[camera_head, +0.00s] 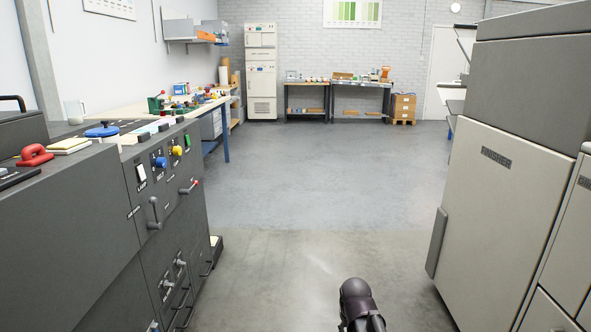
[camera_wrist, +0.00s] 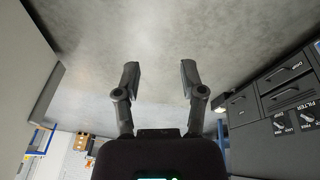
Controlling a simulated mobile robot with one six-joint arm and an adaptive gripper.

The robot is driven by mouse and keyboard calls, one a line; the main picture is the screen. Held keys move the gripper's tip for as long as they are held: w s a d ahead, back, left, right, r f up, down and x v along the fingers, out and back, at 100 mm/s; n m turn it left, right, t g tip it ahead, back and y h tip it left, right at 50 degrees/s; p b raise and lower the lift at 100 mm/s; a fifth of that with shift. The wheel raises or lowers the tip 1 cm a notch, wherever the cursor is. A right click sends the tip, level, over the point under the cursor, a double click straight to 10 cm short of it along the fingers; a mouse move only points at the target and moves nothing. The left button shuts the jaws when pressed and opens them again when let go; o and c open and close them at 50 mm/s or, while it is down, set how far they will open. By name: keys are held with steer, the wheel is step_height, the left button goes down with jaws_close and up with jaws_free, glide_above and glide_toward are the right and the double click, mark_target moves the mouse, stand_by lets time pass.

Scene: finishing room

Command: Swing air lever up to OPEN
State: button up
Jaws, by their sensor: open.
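The lever labels are too small to read there, so I cannot tell for sure which one is the air lever. My gripper (camera_wrist: 158,78) is open and empty in the wrist view, fingers apart over bare floor. It is well clear of the machine's front. In the head view a dark part of my arm shows at the bottom, right of the machine.
The panel also has a white switch (camera_head: 142,174), a blue knob (camera_head: 160,162) and a yellow knob (camera_head: 177,151). The wrist view shows drawers with handles and a FILTER label (camera_wrist: 284,105) at right. A beige cabinet (camera_head: 495,190) stands at right. The floor (camera_head: 320,190) between is clear.

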steer(key=s+d+m+g, duration=0.2)
steer(key=s+m+g, duration=0.1)
steer(key=s, duration=0.6)
step_height(320, 180, up, 38)
steer(key=p, duration=3.8)
steer(key=shift+a+y+p, duration=0.25)
steer(key=shift+y+p, duration=0.05)
steer(key=shift+p, duration=0.05)
steer(key=shift+s, duration=0.1)
steer(key=shift+c, duration=0.2)
